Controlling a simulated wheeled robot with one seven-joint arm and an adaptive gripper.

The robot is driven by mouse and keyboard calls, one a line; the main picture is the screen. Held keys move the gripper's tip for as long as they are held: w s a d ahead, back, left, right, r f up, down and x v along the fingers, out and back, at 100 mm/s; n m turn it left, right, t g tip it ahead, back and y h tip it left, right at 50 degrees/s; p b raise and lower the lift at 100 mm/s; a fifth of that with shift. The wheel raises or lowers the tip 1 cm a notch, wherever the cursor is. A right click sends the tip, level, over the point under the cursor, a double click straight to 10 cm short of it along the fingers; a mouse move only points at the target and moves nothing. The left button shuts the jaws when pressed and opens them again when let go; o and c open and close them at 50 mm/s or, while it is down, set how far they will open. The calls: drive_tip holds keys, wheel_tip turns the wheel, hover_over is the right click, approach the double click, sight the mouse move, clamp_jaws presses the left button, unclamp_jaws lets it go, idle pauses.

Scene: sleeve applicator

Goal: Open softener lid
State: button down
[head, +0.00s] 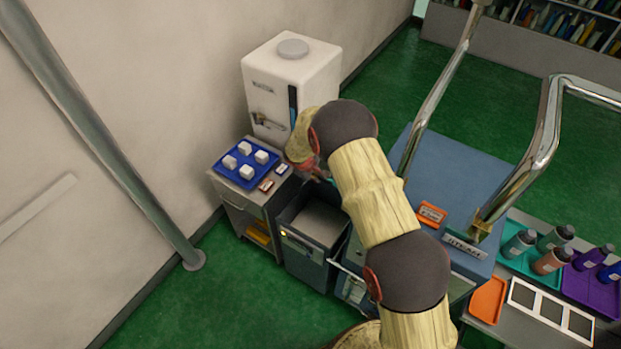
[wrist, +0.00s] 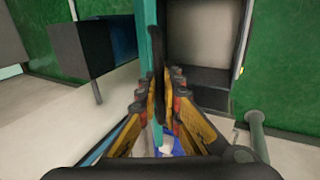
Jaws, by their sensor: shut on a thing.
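In the wrist view my gripper (wrist: 160,92) is shut on a dark upright bar, likely the lid's handle, along a teal edge-on panel (wrist: 145,40) that looks like the softener lid. The panel stands between the two finger rows. To its right is an open grey box (wrist: 205,32). In the head view the dark grey softener box (head: 318,222) shows an open top and a pale inside. My gripper is mostly hidden there by my arm, at the box's back edge.
A small cabinet (head: 240,205) left of the box carries a blue tray (head: 228,172) with several white cubes. A white tall unit (head: 290,85) stands behind. A blue-topped machine (head: 465,165) with metal rails is on the right, beside trays of bottles.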

drive_tip(key=w+d+r+p, duration=0.1)
drive_tip(key=w+d+r, duration=0.3)
drive_tip(key=w+d, duration=0.2)
drive_tip(key=w+d+r+p, duration=0.1)
drive_tip(key=w+d+r, duration=0.2)
drive_tip(key=w+d, duration=0.3)
drive_tip(key=w, duration=0.4)
drive_tip(key=shift+w+d+r, duration=0.2)
drive_tip(key=shift+d+r, duration=0.1)
drive_tip(key=shift+r, duration=0.05)
drive_tip(key=c, duration=2.1)
unclamp_jaws()
drive_tip(key=shift+s, duration=0.1)
drive_tip(key=shift+o, duration=0.6)
drive_tip(key=shift+f, duration=0.1)
